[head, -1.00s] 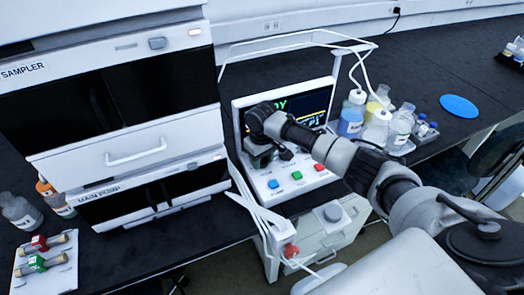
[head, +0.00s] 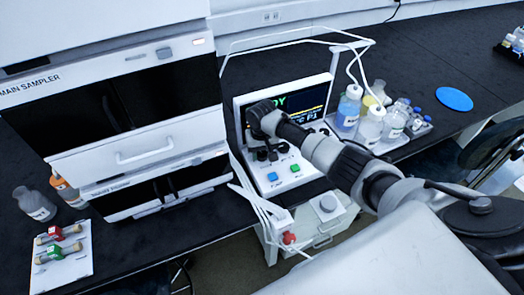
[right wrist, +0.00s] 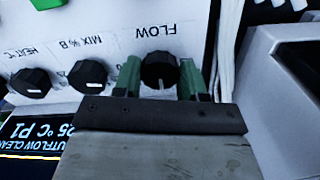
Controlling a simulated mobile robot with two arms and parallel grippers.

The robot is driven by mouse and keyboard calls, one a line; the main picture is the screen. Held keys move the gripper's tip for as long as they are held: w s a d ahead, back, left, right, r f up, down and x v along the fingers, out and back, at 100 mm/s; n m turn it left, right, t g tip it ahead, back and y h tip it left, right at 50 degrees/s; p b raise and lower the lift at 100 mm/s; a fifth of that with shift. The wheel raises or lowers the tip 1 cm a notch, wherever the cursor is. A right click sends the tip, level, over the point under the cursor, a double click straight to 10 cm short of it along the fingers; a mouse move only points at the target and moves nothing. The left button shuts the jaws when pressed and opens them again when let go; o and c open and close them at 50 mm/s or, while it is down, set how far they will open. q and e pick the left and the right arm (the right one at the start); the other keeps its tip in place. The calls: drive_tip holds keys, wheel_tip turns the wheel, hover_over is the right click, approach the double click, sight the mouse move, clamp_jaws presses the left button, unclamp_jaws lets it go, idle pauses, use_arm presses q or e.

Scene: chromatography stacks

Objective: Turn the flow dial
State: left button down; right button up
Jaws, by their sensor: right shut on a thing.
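The flow dial (right wrist: 159,69) is a black round knob with a white pointer mark, under the printed label FLOW in the right wrist view. My right gripper (right wrist: 160,80) has its green-padded fingers on both sides of the dial and is shut on it. The white pointer mark points down toward the gripper's palm in that view. In the head view my right gripper (head: 263,150) is over the left part of the white control panel (head: 310,180), and the dial is hidden there. My left gripper is not in view.
Beside the flow dial are the MIX % B dial (right wrist: 88,76) and the HEAT °C dial (right wrist: 31,83). The panel has a blue button (head: 272,177) and a green button (head: 295,168). Bottles (head: 349,108) stand right of the panel. The main sampler stack (head: 135,150) stands left.

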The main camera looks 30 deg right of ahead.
sight(262, 153)
drive_tip(key=o, duration=0.9)
drive_tip(key=shift+r, duration=0.1)
wheel_tip(262, 153, up, 11)
drive_tip(key=shift+f, duration=0.15)
